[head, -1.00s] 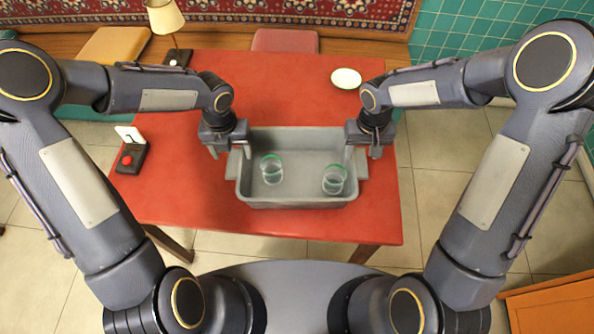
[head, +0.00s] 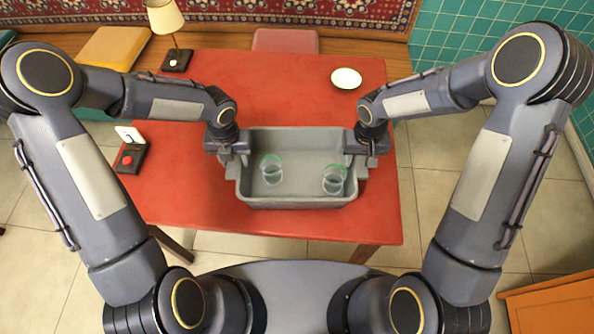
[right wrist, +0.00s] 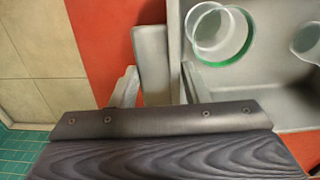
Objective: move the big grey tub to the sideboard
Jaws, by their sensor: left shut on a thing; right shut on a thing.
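The big grey tub (head: 300,203) sits on the red table, near its front edge. Two clear glasses with green rims stand inside it, one at the left (head: 272,168) and one at the right (head: 333,180). My left gripper (head: 233,162) is shut on the tub's left handle. My right gripper (head: 361,165) is shut on the right handle. In the right wrist view the fingers of my right gripper (right wrist: 155,88) are on either side of the grey handle (right wrist: 151,55), beside the tub wall. The fingertips are partly hidden in the head view.
The red table (head: 190,200) also holds a lamp (head: 170,30), a white dish (head: 346,78) and a small black device with a red button (head: 128,158). Chairs stand behind. An orange wooden surface (head: 550,310) shows at the lower right.

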